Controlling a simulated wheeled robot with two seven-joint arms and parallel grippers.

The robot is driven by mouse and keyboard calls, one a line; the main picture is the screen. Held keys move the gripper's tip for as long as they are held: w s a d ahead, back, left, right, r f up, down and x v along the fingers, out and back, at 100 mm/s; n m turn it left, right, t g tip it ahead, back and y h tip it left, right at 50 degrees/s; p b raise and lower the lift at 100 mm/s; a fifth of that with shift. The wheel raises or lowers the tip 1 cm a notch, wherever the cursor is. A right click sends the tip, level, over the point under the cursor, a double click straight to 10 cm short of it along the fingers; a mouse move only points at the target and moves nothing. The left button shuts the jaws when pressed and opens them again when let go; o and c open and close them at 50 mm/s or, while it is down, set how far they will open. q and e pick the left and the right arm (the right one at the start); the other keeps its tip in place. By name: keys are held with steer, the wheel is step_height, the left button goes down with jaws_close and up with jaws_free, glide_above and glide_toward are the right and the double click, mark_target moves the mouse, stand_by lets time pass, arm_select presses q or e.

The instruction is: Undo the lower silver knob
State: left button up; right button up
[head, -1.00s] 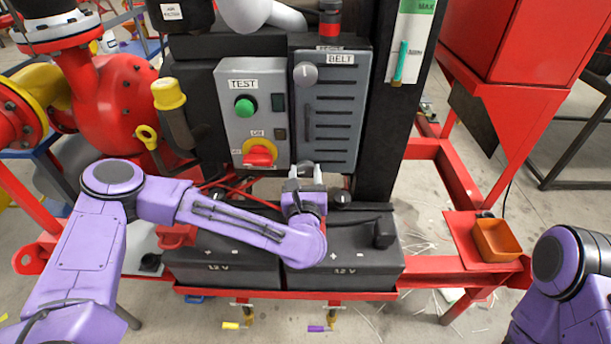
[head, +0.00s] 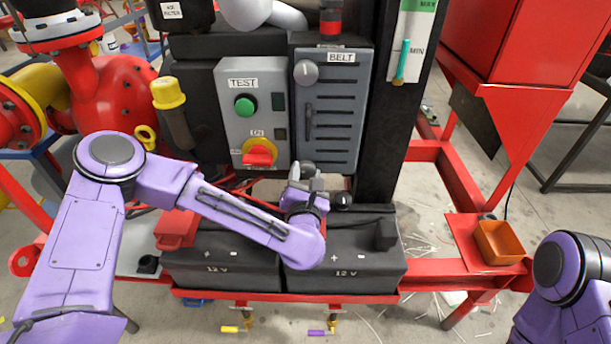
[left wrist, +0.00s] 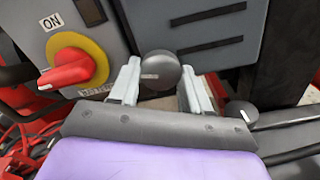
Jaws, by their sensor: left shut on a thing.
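The lower silver knob (left wrist: 160,70) is a round grey knob at the bottom of the dark grey BELT cover (head: 335,125). In the left wrist view it sits between the two pale fingers of my left gripper (left wrist: 160,88). In the head view my left gripper (head: 306,175) is at the cover's lower edge, shut on the knob and hiding most of it. The upper silver knob (head: 306,72) is at the cover's top left, with its mark upright. The cover lies flat against the housing. My right gripper is out of view.
Left of the cover is the TEST panel with a green button (head: 245,105) and a red rotary switch (head: 259,154), close to my left gripper. Two black 12 V batteries (head: 345,255) stand below. An orange bin (head: 499,242) is on the red shelf at right.

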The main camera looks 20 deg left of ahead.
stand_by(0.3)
arm_select(q)
steer(key=o, duration=1.1)
steer(key=shift+c, duration=0.2)
steer(key=b+v, duration=0.3)
steer(key=v, duration=0.7)
steer(key=shift+d, duration=0.1)
steer(key=shift+s, duration=0.3)
